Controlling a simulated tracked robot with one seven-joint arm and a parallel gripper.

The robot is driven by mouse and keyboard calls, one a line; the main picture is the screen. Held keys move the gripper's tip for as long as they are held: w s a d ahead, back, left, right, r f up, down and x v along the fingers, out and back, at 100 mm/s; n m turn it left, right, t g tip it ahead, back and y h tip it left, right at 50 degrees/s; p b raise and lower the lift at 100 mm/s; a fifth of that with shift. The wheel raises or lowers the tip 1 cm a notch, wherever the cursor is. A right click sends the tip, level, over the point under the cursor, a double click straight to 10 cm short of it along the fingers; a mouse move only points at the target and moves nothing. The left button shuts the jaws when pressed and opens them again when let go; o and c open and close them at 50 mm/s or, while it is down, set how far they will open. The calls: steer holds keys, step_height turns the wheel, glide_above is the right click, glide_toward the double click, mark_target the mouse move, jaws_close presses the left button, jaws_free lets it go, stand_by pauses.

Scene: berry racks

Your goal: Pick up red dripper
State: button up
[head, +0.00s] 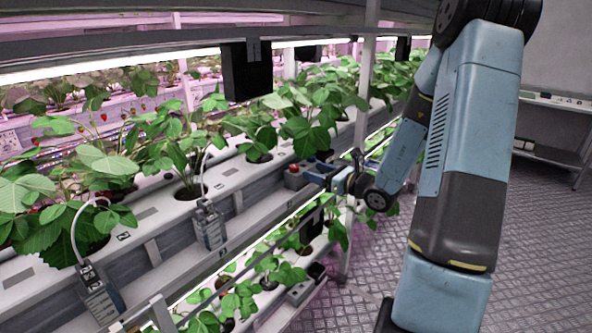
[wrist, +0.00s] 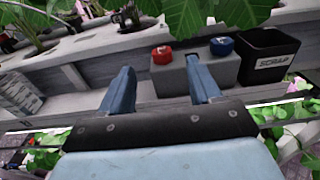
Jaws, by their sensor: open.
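The red dripper (wrist: 162,54) sits in a grey block (wrist: 168,80) on the rack ledge, beside a blue dripper (wrist: 221,46). In the head view the red dripper (head: 294,168) is a small red spot just left of my gripper (head: 314,172). In the wrist view my gripper (wrist: 159,66) has its two blue fingers apart and empty. The red dripper shows between the fingertips, a little beyond them. The right finger covers part of the grey block. I cannot tell the exact distance to the dripper.
A black bin (wrist: 268,52) labelled SCRAP stands right of the block. Leaves (wrist: 215,14) hang over the ledge close above the drippers. White gutters (head: 150,205) with strawberry plants run along the rack. A grey emitter with a tube (head: 209,225) hangs on the rack front.

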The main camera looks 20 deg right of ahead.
mark_target(296, 166)
steer(key=x, duration=0.4)
steer(key=shift+f+x, duration=0.15)
steer(key=shift+x, duration=1.25)
steer(key=shift+f+x, duration=0.15)
steer(key=shift+x, duration=1.2)
steer(key=shift+d, duration=0.1)
steer(key=shift+c, duration=0.2)
steer(key=c, duration=1.1)
steer(key=shift+r, duration=0.1)
